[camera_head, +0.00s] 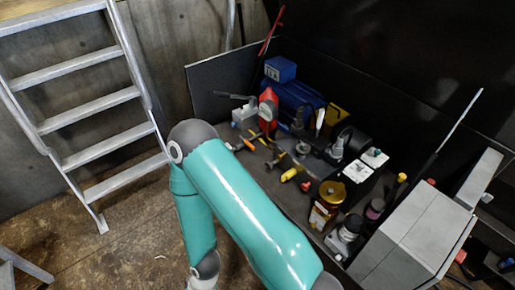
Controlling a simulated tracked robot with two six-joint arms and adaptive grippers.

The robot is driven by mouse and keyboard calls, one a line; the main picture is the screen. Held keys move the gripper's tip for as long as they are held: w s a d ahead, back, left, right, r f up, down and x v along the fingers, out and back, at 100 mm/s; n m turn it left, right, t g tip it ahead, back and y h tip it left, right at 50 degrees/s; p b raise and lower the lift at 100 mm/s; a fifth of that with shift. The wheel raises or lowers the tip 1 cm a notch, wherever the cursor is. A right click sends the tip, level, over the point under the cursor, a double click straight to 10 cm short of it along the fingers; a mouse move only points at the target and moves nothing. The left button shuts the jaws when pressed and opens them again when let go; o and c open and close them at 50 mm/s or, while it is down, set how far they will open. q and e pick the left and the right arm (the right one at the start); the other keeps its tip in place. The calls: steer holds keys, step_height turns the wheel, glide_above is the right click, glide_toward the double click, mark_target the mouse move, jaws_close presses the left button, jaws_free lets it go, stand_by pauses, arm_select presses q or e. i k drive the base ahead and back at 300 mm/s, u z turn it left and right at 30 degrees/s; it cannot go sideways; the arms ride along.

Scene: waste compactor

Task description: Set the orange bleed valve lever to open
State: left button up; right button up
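A small orange handle (248,144) shows at the left end of the dark pump bench, below a red part. It looks like the orange lever, but at this size I cannot tell its setting. A yellow handle (289,174) and a small red knob (305,186) sit farther right on the same pipework. One of my teal arms crosses the lower middle of the view, bends at its elbow left of the bench and runs down to the bottom edge. It hides the bench's front left part. Neither of my grippers shows.
A blue motor (292,98) and a red guard (268,108) stand behind the handles. An amber bottle (327,205) and a grey cabinet (412,245) stand to the right. A metal ladder (92,115) leans at the left. Brown floor (125,235) is open below it.

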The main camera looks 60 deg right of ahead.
mark_target(252, 146)
steer(key=z, duration=0.25)
steer(key=i, duration=0.85)
steer(key=z, duration=0.85)
steer(key=i, duration=0.65)
steer(key=z, duration=0.35)
steer(key=k, duration=0.9)
steer(key=z, duration=0.2)
steer(key=i, duration=0.9)
steer(key=u, duration=0.1)
